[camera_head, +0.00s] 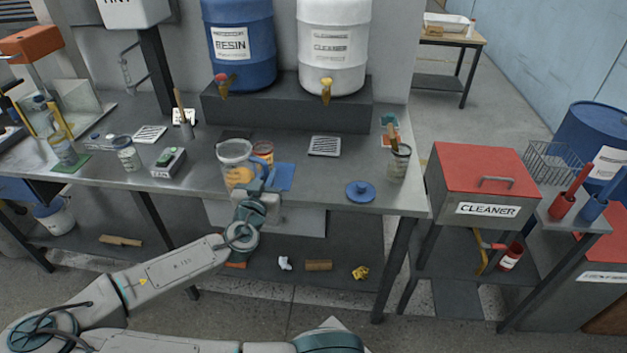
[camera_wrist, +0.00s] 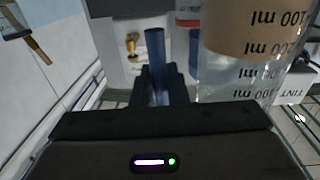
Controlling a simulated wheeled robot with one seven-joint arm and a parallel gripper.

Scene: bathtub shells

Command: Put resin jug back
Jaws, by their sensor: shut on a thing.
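The resin jug (camera_head: 238,167) is a clear measuring jug with amber contents and a blue handle, at the front middle of the bench. My gripper (camera_head: 266,186) is shut on its handle from the front right. In the wrist view the handle (camera_wrist: 155,47) stands between my fingers (camera_wrist: 162,88). The clear wall of the jug (camera_wrist: 228,78), with its ml marks and brownish contents, fills the right of that view. The jug looks about upright. I cannot tell whether its base touches the bench.
A blue mat (camera_head: 284,178) lies just right of the jug, and an amber cup (camera_head: 263,152) stands close behind. The blue RESIN drum (camera_head: 240,45) and white CLEANER drum (camera_head: 334,47) stand on a raised shelf (camera_head: 285,112). A blue lid (camera_head: 360,192) lies right; scales (camera_head: 169,163) stand left.

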